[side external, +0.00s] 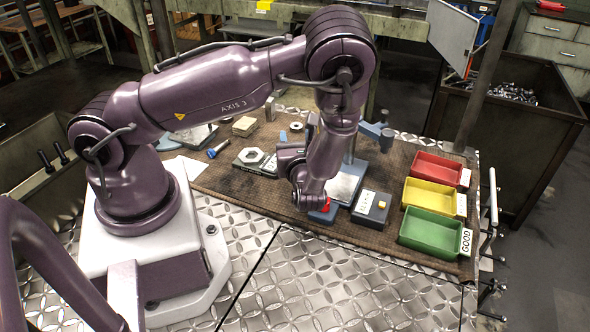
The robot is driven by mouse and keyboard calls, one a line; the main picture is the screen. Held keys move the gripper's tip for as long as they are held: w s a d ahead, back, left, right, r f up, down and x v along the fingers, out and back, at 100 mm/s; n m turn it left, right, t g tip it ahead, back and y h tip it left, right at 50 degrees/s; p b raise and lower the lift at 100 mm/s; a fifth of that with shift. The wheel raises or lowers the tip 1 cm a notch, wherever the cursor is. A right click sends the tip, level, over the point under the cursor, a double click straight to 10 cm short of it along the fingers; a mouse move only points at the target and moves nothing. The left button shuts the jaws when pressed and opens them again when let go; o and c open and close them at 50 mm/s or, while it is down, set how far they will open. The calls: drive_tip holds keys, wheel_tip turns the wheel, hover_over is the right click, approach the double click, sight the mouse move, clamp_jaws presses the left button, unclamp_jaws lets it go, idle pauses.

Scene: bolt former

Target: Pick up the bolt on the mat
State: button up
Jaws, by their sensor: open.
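A bolt-like piece (218,148) with a grey shank and a blue end lies on the brown mat (225,182), left of a plate with a hex nut. My gripper (309,203) is low over the front middle of the mat, well to the right of this piece and apart from it. Its fingers are small and partly hidden by the wrist. It is open, and I see nothing held in it. A small red part (326,207) and a blue base (322,216) show right beside it; I cannot tell whether they touch the gripper.
Red (437,163), yellow (429,190) and green (425,222) bins stand at the mat's right. A dark box (371,206) and a blue stand (374,131) are right of my gripper. A hex nut (252,156) sits on its plate to the left. The mat's front left is clear.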

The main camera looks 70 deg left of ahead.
drive_tip(key=shift+f, duration=0.95)
wheel_tip(320, 180, down, 4)
drive_tip(key=shift+s+r, duration=0.1)
drive_tip(key=shift+w+a+f, duration=0.1)
drive_tip(key=shift+a+f, duration=0.1)
drive_tip(key=shift+a, duration=0.3)
drive_tip(key=shift+w+a+f, duration=0.1)
drive_tip(key=shift+a+f, duration=0.05)
drive_tip(key=shift+a, duration=0.3)
drive_tip(key=shift+w+a, duration=0.2)
drive_tip(key=shift+a, duration=0.35)
clamp_jaws()
